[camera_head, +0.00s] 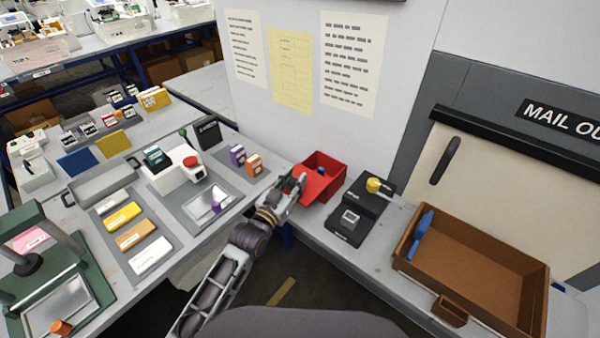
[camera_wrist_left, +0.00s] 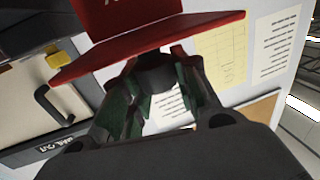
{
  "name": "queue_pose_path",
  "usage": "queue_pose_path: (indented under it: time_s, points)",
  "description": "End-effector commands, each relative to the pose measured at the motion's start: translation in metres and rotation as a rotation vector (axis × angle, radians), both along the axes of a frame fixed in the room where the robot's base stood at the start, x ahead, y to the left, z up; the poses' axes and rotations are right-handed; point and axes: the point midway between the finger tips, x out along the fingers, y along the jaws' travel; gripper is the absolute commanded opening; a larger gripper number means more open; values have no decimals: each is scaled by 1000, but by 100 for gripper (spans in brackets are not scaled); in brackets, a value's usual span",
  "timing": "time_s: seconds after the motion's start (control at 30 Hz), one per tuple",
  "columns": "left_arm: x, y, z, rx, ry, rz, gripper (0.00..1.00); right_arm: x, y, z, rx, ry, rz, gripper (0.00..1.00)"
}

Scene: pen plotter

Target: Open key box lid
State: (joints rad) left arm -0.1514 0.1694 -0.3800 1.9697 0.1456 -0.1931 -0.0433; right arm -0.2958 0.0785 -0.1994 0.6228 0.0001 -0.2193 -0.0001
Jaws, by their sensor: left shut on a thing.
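The red key box (camera_head: 327,163) stands on the worktop by the wall, and its dark red inside shows from above. Its brighter red lid (camera_head: 317,188) slants out from the box's near side. My left gripper (camera_head: 297,183) is at the lid's left edge. In the left wrist view, the lid (camera_wrist_left: 150,48) spans above the fingers as a tilted red plate. The left gripper (camera_wrist_left: 155,85) is shut on a small dark piece under the lid's edge. The fingers hide most of this piece. My right gripper is in neither view.
Right of the box is a black stand (camera_head: 350,222) with a yellow knob (camera_head: 374,185). Further right is a brown tray (camera_head: 470,255) with a blue tool (camera_head: 421,235). Orange and purple boxes (camera_head: 254,165) stand on the left. Papers hang on the wall behind.

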Motion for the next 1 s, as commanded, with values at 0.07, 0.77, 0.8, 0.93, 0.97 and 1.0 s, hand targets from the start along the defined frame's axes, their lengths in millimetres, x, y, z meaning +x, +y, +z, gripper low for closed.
queue_pose_path:
  time_s: [0.07, 0.77, 0.8, 0.93, 0.97, 1.0]
  points:
    - [-6, 5, 0, 4, 5, 1, 0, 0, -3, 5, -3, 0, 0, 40]
    - [-14, 10, 0, 2, 1, -1, 53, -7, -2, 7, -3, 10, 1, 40]
    - [-14, 9, 0, 1, 0, -1, 53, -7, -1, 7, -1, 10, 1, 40]
    - [-14, 9, 0, 1, 0, -1, 53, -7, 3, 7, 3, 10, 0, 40]
    - [-14, 9, 0, 1, 0, -1, 53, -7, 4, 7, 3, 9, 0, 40]
    - [-14, 9, 0, 1, 0, -1, 53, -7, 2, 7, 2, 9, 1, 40]
